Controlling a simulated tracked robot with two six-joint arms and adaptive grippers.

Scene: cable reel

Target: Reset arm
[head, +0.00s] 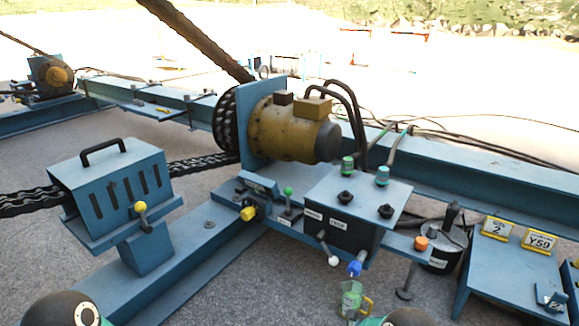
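Neither gripper shows in the head view. Two dark rounded parts, which look like links of my arms, reach in at the bottom edge, one at the lower left and one right of centre. Their hands are out of frame, so I cannot see whether they hold anything. A blue control box (342,217) stands ahead, with green and black knobs on top. Below it are a white-tipped lever (331,258) and a blue-tipped one (355,268).
A yellow motor (290,130) with a chain stands behind. A blue slotted housing (116,187) with a black handle is at left. A blue bench (501,262) with yellow number plates (497,228) is at right.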

